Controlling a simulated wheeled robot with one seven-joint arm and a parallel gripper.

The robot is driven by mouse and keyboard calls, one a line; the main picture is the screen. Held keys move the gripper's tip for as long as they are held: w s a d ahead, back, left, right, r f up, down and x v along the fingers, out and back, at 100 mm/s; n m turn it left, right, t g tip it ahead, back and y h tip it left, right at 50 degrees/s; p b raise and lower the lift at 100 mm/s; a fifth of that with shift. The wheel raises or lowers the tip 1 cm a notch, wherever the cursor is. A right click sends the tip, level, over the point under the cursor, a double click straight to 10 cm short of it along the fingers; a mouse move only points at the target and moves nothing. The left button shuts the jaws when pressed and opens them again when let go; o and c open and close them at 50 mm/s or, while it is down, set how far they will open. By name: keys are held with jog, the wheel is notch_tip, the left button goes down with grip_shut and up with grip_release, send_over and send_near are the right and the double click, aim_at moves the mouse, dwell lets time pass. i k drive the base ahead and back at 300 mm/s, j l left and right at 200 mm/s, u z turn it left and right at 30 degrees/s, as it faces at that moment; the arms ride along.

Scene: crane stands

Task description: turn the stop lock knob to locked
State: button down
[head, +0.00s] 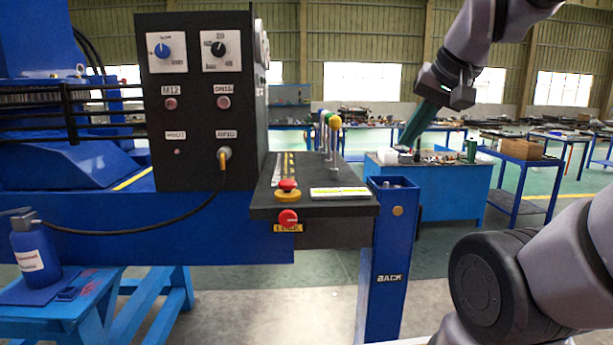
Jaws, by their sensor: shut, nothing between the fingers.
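A red knob (288,218) sits on the front face of the dark console ledge, above a small yellow label (288,229) that seems to read LOCK. Which way the knob is turned is too small to tell. A red mushroom button (288,186) on a yellow base stands just above it on the ledge top (345,208). My gripper (408,140) is in the upper right, its dark green fingers pointing down and left. It is shut and empty, well to the right of the knob and higher in the picture, touching nothing on the console.
The black control panel (195,110) with dials and a cable rises behind and left of the ledge. Upright levers (333,140) stand at the ledge's right. A blue post (390,260) is at its right end. A bottle (34,250) stands at far left. Floor in front is clear.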

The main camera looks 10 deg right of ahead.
aim_at(287, 218)
jog(key=k+j, duration=0.9)
jog(key=i+j+z, duration=0.05)
